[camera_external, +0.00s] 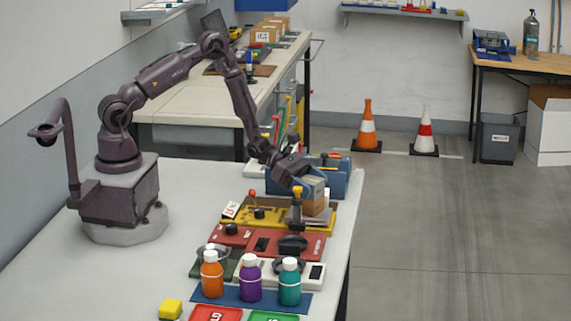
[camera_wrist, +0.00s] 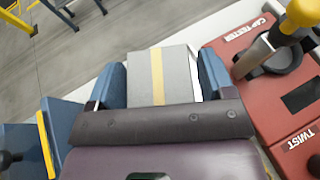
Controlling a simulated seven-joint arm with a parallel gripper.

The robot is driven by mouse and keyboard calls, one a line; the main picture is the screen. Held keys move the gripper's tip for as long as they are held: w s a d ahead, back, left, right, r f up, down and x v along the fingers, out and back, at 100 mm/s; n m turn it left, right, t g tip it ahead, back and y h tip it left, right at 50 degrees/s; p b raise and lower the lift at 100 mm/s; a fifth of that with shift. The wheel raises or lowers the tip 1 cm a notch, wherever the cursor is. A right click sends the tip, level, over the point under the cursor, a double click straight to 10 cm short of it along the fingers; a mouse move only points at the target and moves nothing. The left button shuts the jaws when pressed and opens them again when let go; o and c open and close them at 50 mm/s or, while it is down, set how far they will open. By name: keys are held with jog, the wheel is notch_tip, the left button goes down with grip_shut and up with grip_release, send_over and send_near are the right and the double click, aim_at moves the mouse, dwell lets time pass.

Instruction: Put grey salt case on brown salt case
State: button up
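The grey salt case (camera_wrist: 143,78), a light grey box with a yellow stripe, lies between the two blue fingers of my gripper (camera_wrist: 162,85) in the wrist view. The left finger lies against it; a thin pale sliver shows beside the right finger. In the external view my gripper (camera_external: 303,184) points down to the right, with the grey case (camera_external: 314,186) at its fingers. The brown salt case (camera_external: 315,206) is directly below the grey one. Whether the two cases touch is unclear. The wrist view does not show the brown case.
A yellow panel (camera_external: 270,222), a red panel (camera_wrist: 265,95) with a black knob and yellow-topped lever, and a blue unit (camera_wrist: 60,125) crowd close around. Orange, purple and teal bottles (camera_external: 251,280) stand nearer the front.

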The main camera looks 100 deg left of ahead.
jog(key=shift+o, duration=0.3)
jog(key=shift+r, duration=0.15)
jog(key=shift+s+a+r, duration=0.15)
jog(key=shift+s, duration=0.1)
jog(key=v, duration=1.1)
jog(key=s+d+r+m+g+h, duration=0.2)
jog(key=s+d+r+m+g, duration=0.15)
jog(key=d+r+m, duration=0.45)
jog(key=s+d+r+m+g+h, duration=0.1)
jog(key=s+d+r+m+g, duration=0.2)
jog(key=d+r+m+g, duration=0.45)
jog(key=s+r+m+t+y, duration=0.2)
jog(key=s+r+m+y, duration=0.1)
jog(key=m, duration=0.5)
jog(key=s+r+m+t+y, duration=0.2)
jog(key=s+m+y, duration=0.3)
jog(key=s+m, duration=0.3)
jog(key=shift+s+r, duration=0.25)
jog(key=shift+r, duration=0.3)
